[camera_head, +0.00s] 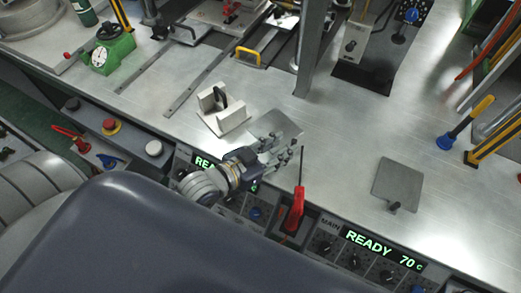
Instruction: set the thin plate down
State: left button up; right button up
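A thin grey plate (274,123) shows just beyond my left gripper (284,145), over the bench near its front edge. The fingers overlap the plate's near edge and appear closed on it; the exact grip is partly hidden by the fingers. I cannot tell whether the plate touches the bench. A second thin plate (398,181) with a small dark knob lies flat on the bench to the right. My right gripper is not in view.
A pale block fixture (222,112) with a dark handle stands left of the gripper. A red-handled screwdriver (296,208) stands close to its right. A grey post (312,50) rises behind. The metal bench (345,130) is clear between the two plates.

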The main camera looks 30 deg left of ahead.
pick_arm(q)
jog(key=v, duration=0.8)
jog(key=shift+s+a+r+b, duration=0.1)
jog(key=shift+s+b, duration=0.1)
jog(key=shift+b, duration=0.2)
